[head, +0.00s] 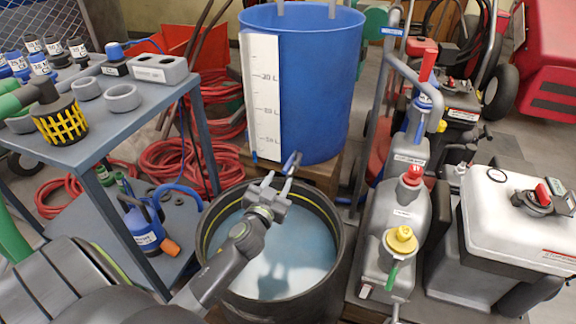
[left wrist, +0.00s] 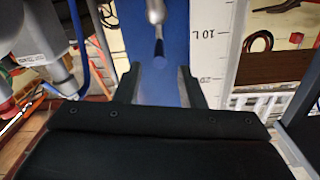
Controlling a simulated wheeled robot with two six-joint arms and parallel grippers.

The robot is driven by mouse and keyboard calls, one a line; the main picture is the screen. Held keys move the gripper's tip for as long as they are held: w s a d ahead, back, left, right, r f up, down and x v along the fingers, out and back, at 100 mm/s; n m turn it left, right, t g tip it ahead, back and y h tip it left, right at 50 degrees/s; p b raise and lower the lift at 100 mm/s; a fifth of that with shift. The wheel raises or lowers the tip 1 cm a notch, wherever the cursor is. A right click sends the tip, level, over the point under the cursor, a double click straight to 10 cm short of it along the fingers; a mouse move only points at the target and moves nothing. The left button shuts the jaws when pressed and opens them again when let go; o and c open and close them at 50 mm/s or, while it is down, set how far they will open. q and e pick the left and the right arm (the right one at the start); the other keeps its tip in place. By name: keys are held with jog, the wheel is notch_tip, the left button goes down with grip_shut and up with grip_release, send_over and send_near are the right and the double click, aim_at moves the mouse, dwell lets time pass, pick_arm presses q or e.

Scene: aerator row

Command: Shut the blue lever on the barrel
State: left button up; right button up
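The blue barrel (head: 310,85) stands upright behind the dark tub, with a white litre scale on its front left. A small blue lever (head: 292,162) shows low on its front, just beyond my left gripper (head: 277,183). In the left wrist view the lever (left wrist: 158,48) is dark blue on a metal fitting (left wrist: 155,11), pointing down in the picture. My left gripper also shows there (left wrist: 158,88), with its fingers apart, one on either side of the lever's line. No contact can be made out. My right gripper is not in view.
A round dark tub (head: 334,212) of bluish water lies below my left gripper. A grey bench (head: 120,130) with fittings stands left. Grey and white machines (head: 520,225) crowd the right. Red hose coils (head: 180,165) lie on the floor behind.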

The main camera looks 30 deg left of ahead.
aim_at(288, 164)
pick_arm(q)
jog(key=x, duration=0.7)
jog(key=shift+w+b, duration=0.2)
jog(key=shift+b, duration=0.15)
grip_shut()
